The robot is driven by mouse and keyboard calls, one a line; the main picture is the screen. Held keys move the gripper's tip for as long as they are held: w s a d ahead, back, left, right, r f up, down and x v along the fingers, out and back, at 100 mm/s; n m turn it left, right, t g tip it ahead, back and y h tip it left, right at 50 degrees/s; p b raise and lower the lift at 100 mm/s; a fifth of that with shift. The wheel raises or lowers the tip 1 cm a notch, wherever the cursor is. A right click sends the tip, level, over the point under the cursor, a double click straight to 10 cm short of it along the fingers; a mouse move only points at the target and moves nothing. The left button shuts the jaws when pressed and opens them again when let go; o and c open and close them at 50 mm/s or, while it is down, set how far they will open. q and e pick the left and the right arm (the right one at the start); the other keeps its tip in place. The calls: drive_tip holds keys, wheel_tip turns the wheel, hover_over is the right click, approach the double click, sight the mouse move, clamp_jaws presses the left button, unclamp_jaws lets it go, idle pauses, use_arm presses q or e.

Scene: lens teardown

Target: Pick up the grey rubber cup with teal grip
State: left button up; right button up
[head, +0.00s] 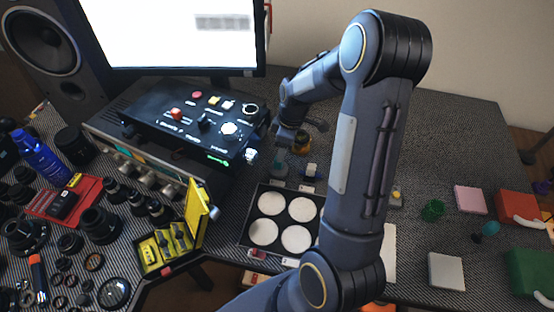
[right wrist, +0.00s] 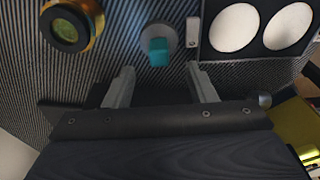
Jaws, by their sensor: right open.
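The grey rubber cup with teal grip (right wrist: 160,36) stands on the dark ridged mat in the right wrist view. Its teal grip points toward my right gripper (right wrist: 163,84). The gripper is open and empty, and the cup is just beyond the gap between its two fingers, apart from them. My left gripper is not in view.
A brass-ringed lens (right wrist: 68,26) stands left of the cup in the wrist view. The tray of white discs (head: 244,229) lies close by. The black control box (head: 160,118) is to the left. A yellow case (head: 200,208) stands open at front left.

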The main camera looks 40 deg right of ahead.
sight(279, 165)
drive_tip(key=f, duration=0.2)
drive_tip(key=w+f, duration=0.1)
drive_tip(key=f, duration=0.1)
drive_tip(key=f+p, duration=0.1)
drive_tip(key=f, duration=0.1)
drive_tip(key=shift+w+a+f, duration=0.2)
drive_tip(key=shift+a+f, duration=0.15)
drive_tip(key=shift+f, duration=0.05)
drive_tip(key=shift+c, duration=0.4)
drive_tip(key=c, duration=1)
